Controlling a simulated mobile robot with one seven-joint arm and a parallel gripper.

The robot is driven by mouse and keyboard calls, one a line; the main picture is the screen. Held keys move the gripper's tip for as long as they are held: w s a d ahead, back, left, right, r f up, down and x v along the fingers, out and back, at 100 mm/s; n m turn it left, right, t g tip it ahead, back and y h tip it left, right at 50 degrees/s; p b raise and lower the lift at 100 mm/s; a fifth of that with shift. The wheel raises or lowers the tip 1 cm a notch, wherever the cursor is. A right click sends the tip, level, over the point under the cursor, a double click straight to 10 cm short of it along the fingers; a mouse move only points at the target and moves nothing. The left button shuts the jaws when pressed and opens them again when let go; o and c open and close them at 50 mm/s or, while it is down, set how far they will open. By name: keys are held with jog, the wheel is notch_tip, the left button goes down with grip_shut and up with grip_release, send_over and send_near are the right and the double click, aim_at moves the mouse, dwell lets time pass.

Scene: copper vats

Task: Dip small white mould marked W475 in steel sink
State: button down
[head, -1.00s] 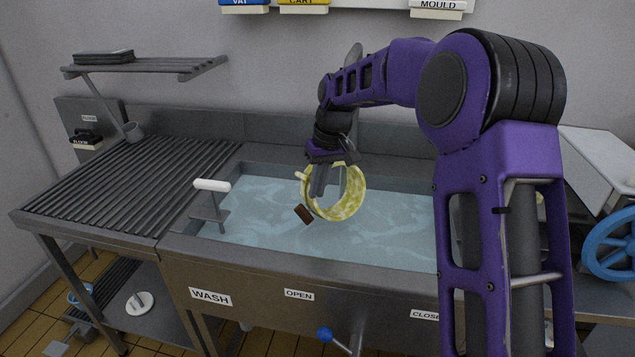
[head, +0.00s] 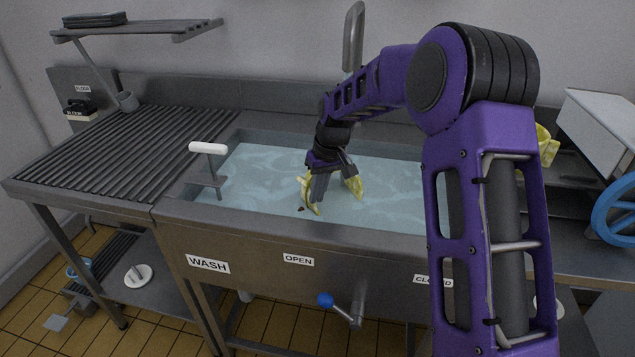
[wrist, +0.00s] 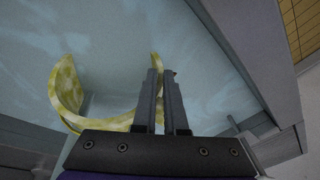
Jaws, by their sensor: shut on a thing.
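A round, open mould (head: 355,186), mottled yellow-green rather than plain white, is partly under the water in the steel sink (head: 290,222). My gripper (head: 318,198) points down into the water, shut on the mould's wall. In the wrist view the mould (wrist: 66,88) curves away to the left of my fingers (wrist: 163,80), with part of its wall between them. A small brown tag (head: 301,209) shows beside the mould at the waterline. I cannot read any W475 mark; the mould's lower part is hidden by water and my fingers.
A ribbed drainboard (head: 150,150) lies left of the sink. A white-topped handle (head: 208,148) stands at the sink's left end. A blue-knobbed lever (head: 326,299) is on the front, between OPEN and CLOSED labels. Another yellow piece (head: 546,146) shows behind my arm, right. Open water lies left of the mould.

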aim_at(319, 213)
jog(key=shift+f, duration=3.35)
jog(key=shift+d, duration=0.2)
jog(key=shift+s+d, duration=0.1)
jog(key=shift+d, duration=0.3)
jog(key=shift+a, duration=0.1)
jog(key=shift+a, duration=0.5)
jog(key=shift+r, duration=0.1)
